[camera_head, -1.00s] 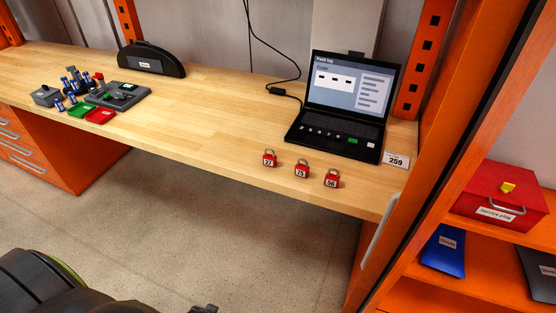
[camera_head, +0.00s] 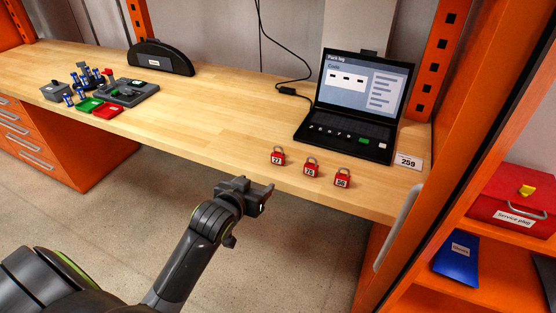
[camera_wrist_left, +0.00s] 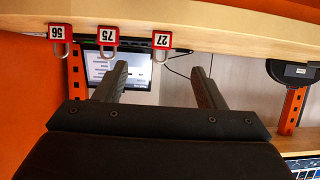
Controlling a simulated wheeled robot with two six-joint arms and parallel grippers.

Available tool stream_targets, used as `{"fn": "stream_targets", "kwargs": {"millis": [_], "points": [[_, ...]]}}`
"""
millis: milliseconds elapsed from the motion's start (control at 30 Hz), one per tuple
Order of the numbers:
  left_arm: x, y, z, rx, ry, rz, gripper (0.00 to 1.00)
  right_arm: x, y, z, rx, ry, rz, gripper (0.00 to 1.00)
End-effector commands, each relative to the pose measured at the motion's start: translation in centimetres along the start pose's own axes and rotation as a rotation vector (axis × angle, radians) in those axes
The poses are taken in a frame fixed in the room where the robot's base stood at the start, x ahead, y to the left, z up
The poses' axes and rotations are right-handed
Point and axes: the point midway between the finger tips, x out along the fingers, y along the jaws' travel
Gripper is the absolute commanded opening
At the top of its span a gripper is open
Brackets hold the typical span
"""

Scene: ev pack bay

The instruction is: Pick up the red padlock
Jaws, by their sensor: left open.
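Three small red padlocks with grey shackles and white number labels stand in a row near the table's front edge: 27 (camera_head: 278,157), 75 (camera_head: 311,168) and 56 (camera_head: 343,178). In the left wrist view they appear upside down: 27 (camera_wrist_left: 161,41), 75 (camera_wrist_left: 109,36) and 56 (camera_wrist_left: 58,32). My left gripper (camera_head: 258,192) is open and empty in front of the table edge, nearest to padlock 27 and apart from it. Its two fingers (camera_wrist_left: 160,78) show spread in the left wrist view. My right gripper is not in view.
A laptop (camera_head: 350,125) with a cable stands behind the padlocks, next to a 259 card (camera_head: 408,161). An orange post and shelf with a red box (camera_head: 515,200) bound the right. Blue-topped parts and trays (camera_head: 108,111) are far left. The middle tabletop is clear.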

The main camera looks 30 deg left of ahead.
Motion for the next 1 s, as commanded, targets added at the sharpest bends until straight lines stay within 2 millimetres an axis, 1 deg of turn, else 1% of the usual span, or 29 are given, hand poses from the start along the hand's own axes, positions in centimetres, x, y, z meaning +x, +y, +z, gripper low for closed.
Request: {"fn": "stream_targets", "kwargs": {"millis": [67, 167, 800, 900, 1000], "points": [[-0.5, 0.2, -0.8, -0.001, 0.018, 0.004, 0.64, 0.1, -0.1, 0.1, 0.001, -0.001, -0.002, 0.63], [-0.1, 0.2, -1.2, -0.002, 0.022, 0.005, 0.64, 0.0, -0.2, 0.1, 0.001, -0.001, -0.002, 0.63], [9.7, 0.2, -1.4, -0.002, 0.021, 0.005, 0.64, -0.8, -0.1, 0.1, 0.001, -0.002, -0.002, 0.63], [10.8, 0.2, -1.4, -0.002, 0.021, 0.005, 0.64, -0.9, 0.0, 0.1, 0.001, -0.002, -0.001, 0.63], [11.3, 0.2, -1.4, -0.002, 0.022, 0.005, 0.64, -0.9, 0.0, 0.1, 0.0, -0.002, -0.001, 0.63]]}}
